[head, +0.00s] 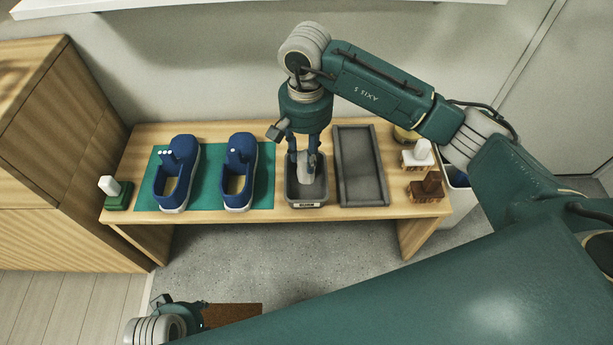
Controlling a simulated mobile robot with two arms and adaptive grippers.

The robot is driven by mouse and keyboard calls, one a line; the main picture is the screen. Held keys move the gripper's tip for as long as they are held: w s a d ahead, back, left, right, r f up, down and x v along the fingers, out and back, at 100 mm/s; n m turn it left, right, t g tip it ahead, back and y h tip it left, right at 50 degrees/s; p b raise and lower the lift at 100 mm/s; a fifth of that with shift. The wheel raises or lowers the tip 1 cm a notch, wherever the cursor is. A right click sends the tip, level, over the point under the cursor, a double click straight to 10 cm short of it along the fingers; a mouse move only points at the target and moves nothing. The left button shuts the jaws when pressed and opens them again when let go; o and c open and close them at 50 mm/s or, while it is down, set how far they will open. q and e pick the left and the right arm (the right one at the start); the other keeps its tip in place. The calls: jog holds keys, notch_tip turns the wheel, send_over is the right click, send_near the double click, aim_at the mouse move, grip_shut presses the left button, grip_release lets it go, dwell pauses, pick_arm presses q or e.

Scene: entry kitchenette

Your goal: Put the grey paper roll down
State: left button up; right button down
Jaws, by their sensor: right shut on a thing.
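The grey paper roll (305,170) is a small pale grey piece, upright between the fingers of my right gripper (304,156). My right gripper points down and is shut on it. The roll is over or inside a small dark grey bin (306,204) with a label on its front. I cannot tell whether the roll touches the bin's floor. My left gripper (178,304) is low at the bottom left, away from the bench, partly hidden by my own arm. Its jaws are too unclear to judge.

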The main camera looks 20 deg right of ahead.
aim_at(306, 176)
notch_tip(306, 176, down, 5)
jog(key=shift+r, duration=0.15)
notch_tip(306, 176, down, 3)
jog(key=shift+f+b, duration=0.15)
jog(key=shift+b, duration=0.3)
jog(key=shift+f, duration=0.4)
pick_arm(q)
notch_tip(306, 176, up, 4)
jog(key=shift+r, duration=0.1)
jog(key=shift+s+r, duration=0.1)
jog(key=shift+r, duration=0.3)
pick_arm(e)
jog(key=shift+f, duration=0.1)
jog(key=c, duration=1.3)
grip_release()
pick_arm(q)
jog(key=shift+r, duration=0.15)
jog(key=shift+r, duration=0.1)
